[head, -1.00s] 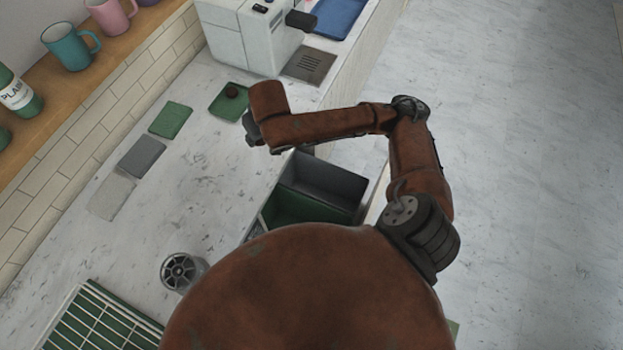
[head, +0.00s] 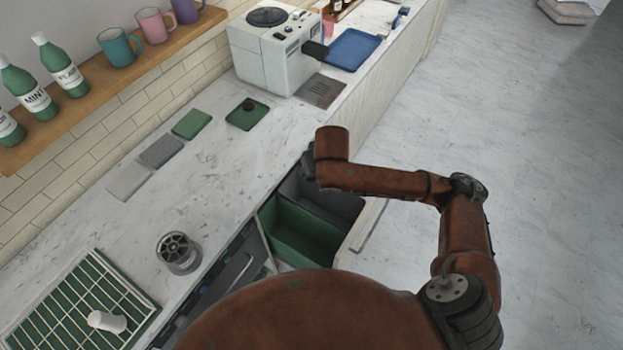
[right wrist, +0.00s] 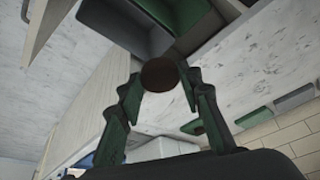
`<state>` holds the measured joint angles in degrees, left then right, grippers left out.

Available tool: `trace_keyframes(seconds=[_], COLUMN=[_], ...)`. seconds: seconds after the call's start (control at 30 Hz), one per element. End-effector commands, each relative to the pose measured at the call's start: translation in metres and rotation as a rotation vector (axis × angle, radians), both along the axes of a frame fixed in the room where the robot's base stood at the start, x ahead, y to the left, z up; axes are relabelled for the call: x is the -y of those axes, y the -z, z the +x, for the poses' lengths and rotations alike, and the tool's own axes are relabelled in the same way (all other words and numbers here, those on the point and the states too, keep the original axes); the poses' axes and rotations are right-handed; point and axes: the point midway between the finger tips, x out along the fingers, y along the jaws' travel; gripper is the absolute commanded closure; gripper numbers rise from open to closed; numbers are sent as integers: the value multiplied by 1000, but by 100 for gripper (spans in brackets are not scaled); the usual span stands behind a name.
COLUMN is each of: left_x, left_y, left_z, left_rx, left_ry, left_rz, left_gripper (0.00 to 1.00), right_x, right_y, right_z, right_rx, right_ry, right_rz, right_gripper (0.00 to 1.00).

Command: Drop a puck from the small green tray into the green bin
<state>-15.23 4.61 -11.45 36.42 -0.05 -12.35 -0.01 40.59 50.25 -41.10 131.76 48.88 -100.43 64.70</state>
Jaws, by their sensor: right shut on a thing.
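The small green tray (head: 240,122) lies on the counter in the head view, with one dark brown puck (head: 248,105) on it. In the right wrist view, my right gripper (right wrist: 160,78) is shut on another round, dark brown puck (right wrist: 160,74), held between its fingertips. The green bin (head: 297,240) is in the open drawer; its inside also shows in the right wrist view (right wrist: 190,14), beyond the held puck. My left gripper is not in view.
A grey bin (head: 345,205) sits beside the green bin. A grinder-like metal cup (head: 178,253) and a rack (head: 80,308) are on the near counter. Flat green, grey and pale mats (head: 160,151) lie along the wall. A white machine (head: 270,52) stands at the far end.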

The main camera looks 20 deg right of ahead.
Motion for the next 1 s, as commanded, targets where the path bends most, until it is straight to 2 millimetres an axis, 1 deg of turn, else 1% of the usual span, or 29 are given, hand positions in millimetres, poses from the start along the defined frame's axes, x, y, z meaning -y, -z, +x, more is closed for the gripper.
trace_keyframes(seconds=[0.03, 0.07, 0.1, 0.17, 0.2, 0.3, 0.4, 0.5, 0.6, 0.77, 0.87, 1.0], left_x=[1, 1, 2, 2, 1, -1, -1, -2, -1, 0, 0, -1], left_y=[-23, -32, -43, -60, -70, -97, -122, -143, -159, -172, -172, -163], left_z=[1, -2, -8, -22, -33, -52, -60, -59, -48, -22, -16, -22], left_rx=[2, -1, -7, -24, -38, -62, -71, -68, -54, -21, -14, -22], left_ry=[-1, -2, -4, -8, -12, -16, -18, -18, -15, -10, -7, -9], left_rz=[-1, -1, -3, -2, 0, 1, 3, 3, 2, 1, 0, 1], left_gripper=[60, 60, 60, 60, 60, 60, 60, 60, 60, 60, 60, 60], right_x=[-6, -8, -12, -15, -17, -21, -23, -24, -24, -24, -24, -24], right_y=[-7, -6, -2, 5, 11, 28, 47, 67, 83, 100, 107, 115], right_z=[7, 12, 19, 29, 34, 45, 51, 52, 51, 49, 48, 48], right_rx=[-5, -4, -6, -6, -7, -7, -7, -7, -4, -1, 1, 1], right_ry=[-33, -58, -93, -146, -180, -269, -356, -436, -499, -561, -577, -580], right_rz=[3, 3, 2, 4, 4, 4, 4, 3, 3, 2, 1, 0], right_gripper=[83, 83, 83, 83, 83, 83, 83, 83, 83, 83, 83, 83])
